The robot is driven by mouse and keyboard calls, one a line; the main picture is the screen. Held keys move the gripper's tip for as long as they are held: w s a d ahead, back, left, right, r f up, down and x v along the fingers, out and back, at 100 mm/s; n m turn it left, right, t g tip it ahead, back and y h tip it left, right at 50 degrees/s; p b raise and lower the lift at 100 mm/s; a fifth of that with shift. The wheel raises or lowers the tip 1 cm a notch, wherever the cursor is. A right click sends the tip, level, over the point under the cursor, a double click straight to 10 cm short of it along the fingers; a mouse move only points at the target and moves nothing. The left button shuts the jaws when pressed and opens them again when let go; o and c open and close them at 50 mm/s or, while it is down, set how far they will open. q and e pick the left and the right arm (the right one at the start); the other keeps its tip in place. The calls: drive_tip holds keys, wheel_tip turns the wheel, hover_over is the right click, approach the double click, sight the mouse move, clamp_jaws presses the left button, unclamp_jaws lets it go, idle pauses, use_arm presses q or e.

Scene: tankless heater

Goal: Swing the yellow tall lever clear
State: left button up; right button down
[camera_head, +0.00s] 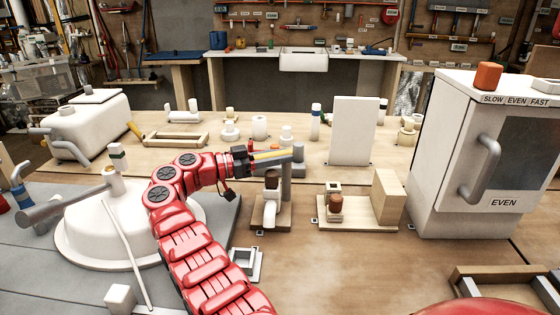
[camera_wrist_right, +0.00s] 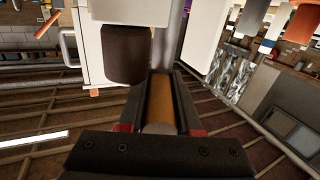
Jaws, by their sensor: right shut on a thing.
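The yellow tall lever (camera_head: 270,155) lies roughly level in the head view, beside the top of a grey upright post (camera_head: 298,165) at the middle of the bench. My right gripper (camera_head: 278,160) reaches in from the left and is shut on the lever, its dark fingers along the bar. In the right wrist view the lever is an orange-yellow round bar (camera_wrist_right: 161,98) lying lengthwise between the two fingers (camera_wrist_right: 162,92). The gripper hides part of the lever and its joint with the post. My left gripper is not in view.
A small stand with a brown-topped piece (camera_head: 271,180) is just below the lever. To its right is a wooden fixture (camera_head: 385,200), then a white cabinet (camera_head: 455,150). A white domed tank (camera_head: 80,235) stands left of my arm.

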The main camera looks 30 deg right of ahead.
idle(0.5)
drive_tip(key=c, duration=0.6)
unclamp_jaws()
